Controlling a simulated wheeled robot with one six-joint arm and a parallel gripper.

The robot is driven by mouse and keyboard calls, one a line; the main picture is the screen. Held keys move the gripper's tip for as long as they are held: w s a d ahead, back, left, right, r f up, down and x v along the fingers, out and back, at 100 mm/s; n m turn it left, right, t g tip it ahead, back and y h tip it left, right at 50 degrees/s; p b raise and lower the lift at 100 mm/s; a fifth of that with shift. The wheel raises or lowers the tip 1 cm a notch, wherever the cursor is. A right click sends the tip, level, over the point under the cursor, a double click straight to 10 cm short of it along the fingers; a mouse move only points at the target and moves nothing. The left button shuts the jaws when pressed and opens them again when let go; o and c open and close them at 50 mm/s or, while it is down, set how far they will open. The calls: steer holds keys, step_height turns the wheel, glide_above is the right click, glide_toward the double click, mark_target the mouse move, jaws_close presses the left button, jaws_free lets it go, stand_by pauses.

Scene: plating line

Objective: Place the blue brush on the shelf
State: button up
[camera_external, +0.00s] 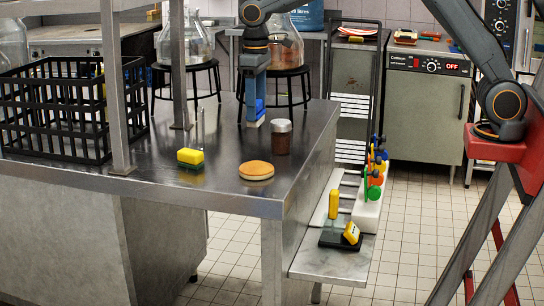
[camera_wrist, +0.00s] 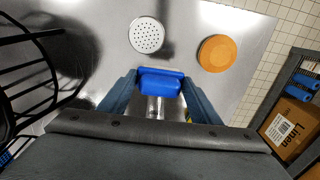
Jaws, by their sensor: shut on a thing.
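The blue brush (camera_wrist: 160,82) is between the two fingers of my gripper (camera_wrist: 159,86) in the wrist view, and the gripper is shut on it. In the external view the brush (camera_external: 259,108) shows as a bright blue patch beside my gripper (camera_external: 254,118), partly hidden by a finger. They are over the steel counter (camera_external: 225,150), close behind the shaker; I cannot tell whether the brush touches the counter. A low steel shelf (camera_external: 313,261) is fixed to the counter's right side, to the right of and below my gripper.
A shaker (camera_external: 281,137), an orange-topped disc (camera_external: 257,170) and a yellow sponge (camera_external: 190,158) stand on the counter. A black basket (camera_external: 55,110) is at left. The side shelf holds a yellow-handled tool (camera_external: 333,205) and a white rack (camera_external: 367,212); its front edge is clear.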

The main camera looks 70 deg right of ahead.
step_height(320, 180, down, 8)
steer(key=shift+f+p, duration=0.2)
steer(key=shift+p, duration=0.7)
steer(key=shift+f, duration=0.1)
steer(key=o, duration=1.1)
steer(key=shift+c, duration=0.2)
step_height(320, 180, up, 12)
steer(key=b, duration=0.3)
steer(key=s+d+f, duration=0.1)
steer(key=s+f, duration=0.2)
steer(key=s, duration=0.4)
steer(key=s+d+f, duration=0.2)
steer(key=s+f, duration=0.2)
steer(key=s, duration=0.4)
steer(key=shift+f, duration=0.2)
steer(key=shift+t, duration=0.3)
steer(key=s+f, duration=0.2)
steer(key=s, duration=0.3)
steer(key=s+d+f, duration=0.1)
steer(key=s+f, duration=0.1)
steer(key=s, duration=0.4)
steer(key=s+f, duration=0.3)
steer(key=s, duration=0.3)
steer(key=shift+s+d, duration=0.2)
steer(key=shift+d, duration=0.05)
steer(key=c, duration=0.4)
steer(key=shift+s, duration=0.1)
steer(key=c, duration=0.8)
